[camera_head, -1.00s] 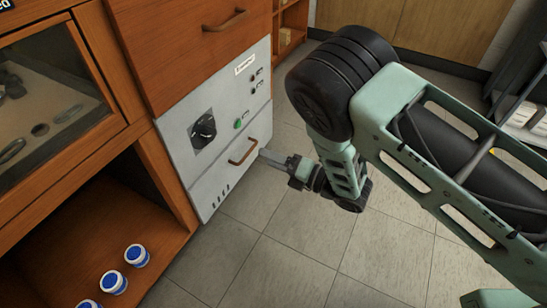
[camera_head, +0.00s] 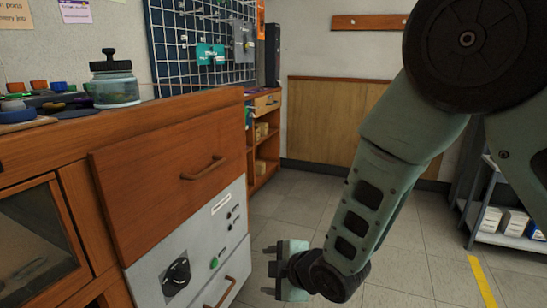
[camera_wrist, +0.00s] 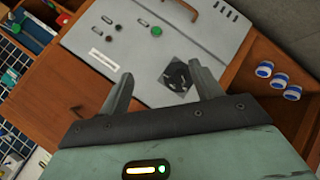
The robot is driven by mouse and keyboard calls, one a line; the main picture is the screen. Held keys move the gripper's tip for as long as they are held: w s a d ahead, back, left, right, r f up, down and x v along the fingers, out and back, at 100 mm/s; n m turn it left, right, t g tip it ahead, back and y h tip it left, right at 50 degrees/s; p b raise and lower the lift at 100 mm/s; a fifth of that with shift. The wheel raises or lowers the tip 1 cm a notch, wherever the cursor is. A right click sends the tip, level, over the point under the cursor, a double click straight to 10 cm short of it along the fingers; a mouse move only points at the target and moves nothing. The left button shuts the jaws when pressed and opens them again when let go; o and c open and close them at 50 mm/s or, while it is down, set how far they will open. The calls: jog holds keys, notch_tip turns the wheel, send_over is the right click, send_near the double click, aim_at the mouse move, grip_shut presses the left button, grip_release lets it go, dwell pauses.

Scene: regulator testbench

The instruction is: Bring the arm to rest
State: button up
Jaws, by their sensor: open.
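My gripper (camera_head: 272,272) is in front of the grey control panel (camera_head: 190,265), to its right in the head view, apart from it. In the wrist view my gripper (camera_wrist: 158,95) shows two separated fingers with nothing between them. Beyond them the panel (camera_wrist: 200,45) shows its black knob (camera_wrist: 177,75), a green button (camera_wrist: 156,31) and a handle. My green arm (camera_head: 385,190) hangs down at the right of the head view, bent at a black joint.
A wooden drawer (camera_head: 165,175) sits above the panel. A jar (camera_head: 115,82) stands on the worktop. Several blue-and-white containers (camera_wrist: 280,80) are on the lower shelf. A grey shelf rack (camera_head: 510,215) stands at the right. Open floor (camera_head: 410,265) lies between.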

jog(key=s+d+r+m+g+h, duration=0.25)
jog(key=s+d+r+m, duration=0.2)
jog(key=s, duration=0.45)
jog(key=s+d+r+m+g+h, duration=0.2)
jog(key=s+d+r+m+g, duration=0.15)
jog(key=s+d, duration=0.35)
jog(key=s+d+r+m+g+h, duration=0.2)
jog(key=s+d+r+m, duration=0.25)
jog(key=s, duration=0.55)
notch_tip(320, 180, up, 37)
jog(key=a+p, duration=0.1)
jog(key=p, duration=3.7)
jog(key=shift+w+p, duration=0.2)
jog(key=shift+p, duration=0.15)
jog(key=shift+a+f, duration=0.1)
